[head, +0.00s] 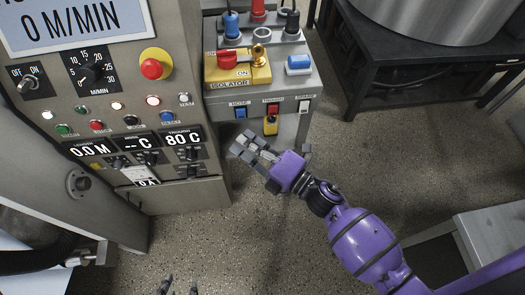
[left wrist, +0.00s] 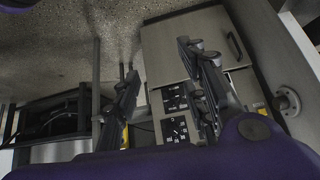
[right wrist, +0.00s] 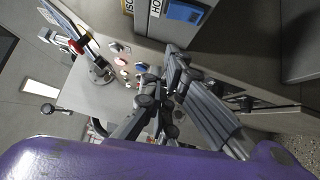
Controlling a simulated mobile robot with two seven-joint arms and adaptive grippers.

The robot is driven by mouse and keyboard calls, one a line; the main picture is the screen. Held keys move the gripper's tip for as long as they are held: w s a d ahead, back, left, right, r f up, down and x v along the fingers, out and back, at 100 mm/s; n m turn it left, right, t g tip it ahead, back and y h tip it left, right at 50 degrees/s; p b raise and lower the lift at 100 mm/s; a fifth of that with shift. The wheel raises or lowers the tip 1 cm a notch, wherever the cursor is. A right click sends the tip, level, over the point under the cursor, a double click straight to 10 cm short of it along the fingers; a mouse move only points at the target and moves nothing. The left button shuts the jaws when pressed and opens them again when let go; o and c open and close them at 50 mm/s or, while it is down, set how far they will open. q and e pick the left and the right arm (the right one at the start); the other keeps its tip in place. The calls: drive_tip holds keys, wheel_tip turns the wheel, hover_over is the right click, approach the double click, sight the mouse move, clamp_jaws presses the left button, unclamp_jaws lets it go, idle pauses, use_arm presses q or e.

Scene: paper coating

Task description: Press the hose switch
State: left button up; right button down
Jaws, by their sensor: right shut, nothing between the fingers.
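The hose switch (head: 240,112) is a blue rocker under a HOSE label on the front face of the grey isolator box (head: 312,82). In the right wrist view the blue hose switch (right wrist: 186,12) shows at the top edge, beyond the fingertips. My right gripper (head: 246,145) is shut and empty, below the switch in the head view and apart from it. Its fingers also show in the right wrist view (right wrist: 163,85). My left gripper (left wrist: 160,82) is open and empty; only its fingertips (head: 179,287) show at the bottom of the head view.
A red switch (head: 273,108) and a white switch (head: 304,106) sit right of the hose switch, with a yellow tag (head: 270,126) hanging below. The control cabinet (head: 190,200) with knobs and buttons stands left. A dark stand (head: 400,75) is at back right. Open floor lies between.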

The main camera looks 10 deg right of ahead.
sight(241, 114)
use_arm(q)
drive_tip(key=shift+s+a+r, duration=0.1)
drive_tip(key=shift+s+r, duration=0.05)
drive_tip(key=shift+s, duration=0.25)
use_arm(e)
drive_tip(key=w, duration=0.3)
drive_tip(key=w+a, duration=0.1)
drive_tip(key=shift+w+r, duration=0.3)
drive_tip(key=shift+w, duration=0.1)
drive_tip(key=shift+d, duration=0.1)
use_arm(q)
drive_tip(key=shift+w+r+p, duration=0.2)
drive_tip(key=shift+r+p, duration=0.05)
drive_tip(key=shift+p, duration=0.15)
use_arm(e)
drive_tip(key=shift+w+r, duration=0.25)
drive_tip(key=shift+w, duration=0.15)
drive_tip(key=shift+s, duration=0.1)
